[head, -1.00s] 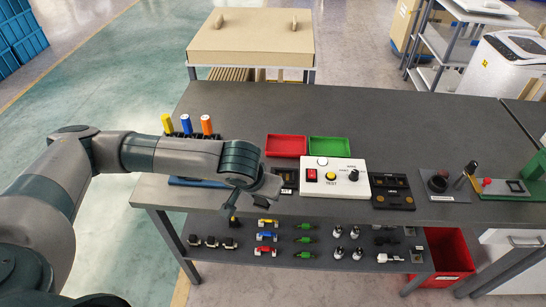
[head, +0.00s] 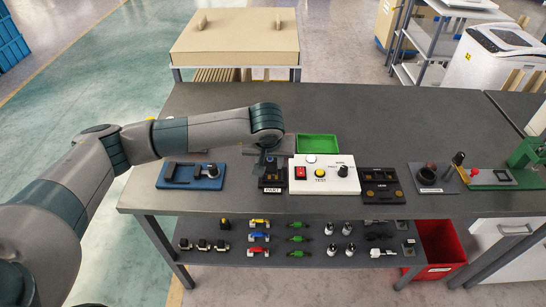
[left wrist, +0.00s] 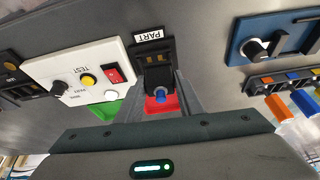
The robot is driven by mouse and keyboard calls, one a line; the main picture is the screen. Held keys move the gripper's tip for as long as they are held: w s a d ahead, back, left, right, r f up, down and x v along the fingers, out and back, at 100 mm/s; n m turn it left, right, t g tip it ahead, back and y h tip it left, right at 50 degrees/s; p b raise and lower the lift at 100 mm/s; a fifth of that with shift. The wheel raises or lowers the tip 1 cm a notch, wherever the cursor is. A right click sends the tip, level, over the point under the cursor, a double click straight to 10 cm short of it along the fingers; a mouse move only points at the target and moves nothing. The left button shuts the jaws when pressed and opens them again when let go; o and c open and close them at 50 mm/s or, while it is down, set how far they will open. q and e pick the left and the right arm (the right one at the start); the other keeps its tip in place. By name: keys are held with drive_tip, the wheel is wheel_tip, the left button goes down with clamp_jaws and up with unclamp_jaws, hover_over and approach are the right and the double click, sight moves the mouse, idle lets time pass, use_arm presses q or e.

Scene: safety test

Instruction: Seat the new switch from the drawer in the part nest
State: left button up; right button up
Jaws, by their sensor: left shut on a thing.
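The part nest (head: 271,181) is a black fixture with a white PART label, on the table left of the white test box. In the left wrist view, the part nest (left wrist: 153,54) lies just beyond my fingertips. My left gripper (head: 268,155) is over the nest's back end, fingers down. In the left wrist view, my left gripper (left wrist: 160,98) is shut on a small dark piece with a blue top (left wrist: 159,96), which looks like the switch. Whether it touches the nest I cannot tell. My right gripper is out of view.
The white test box (head: 324,174) stands close right of the nest, and a black fixture (head: 382,187) beyond it. A blue fixture (head: 190,176) is at the left. A green tray (head: 318,143) lies behind. Several small parts lie on the lower shelf (head: 330,258).

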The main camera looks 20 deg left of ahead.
use_arm(q)
drive_tip(key=shift+w+d+r+n, duration=0.1)
drive_tip(key=shift+w+n, duration=0.2)
drive_tip(key=shift+w, duration=0.8)
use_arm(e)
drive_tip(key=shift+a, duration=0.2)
use_arm(q)
drive_tip(key=shift+f, duration=0.2)
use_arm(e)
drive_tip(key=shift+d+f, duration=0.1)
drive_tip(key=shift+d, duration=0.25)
use_arm(q)
drive_tip(key=shift+s+f, duration=0.1)
drive_tip(key=shift+f, duration=0.55)
drive_tip(key=shift+f+b, duration=0.1)
drive_tip(key=shift+b, duration=0.25)
drive_tip(key=shift+f+b, duration=0.5)
drive_tip(key=shift+b, duration=0.15)
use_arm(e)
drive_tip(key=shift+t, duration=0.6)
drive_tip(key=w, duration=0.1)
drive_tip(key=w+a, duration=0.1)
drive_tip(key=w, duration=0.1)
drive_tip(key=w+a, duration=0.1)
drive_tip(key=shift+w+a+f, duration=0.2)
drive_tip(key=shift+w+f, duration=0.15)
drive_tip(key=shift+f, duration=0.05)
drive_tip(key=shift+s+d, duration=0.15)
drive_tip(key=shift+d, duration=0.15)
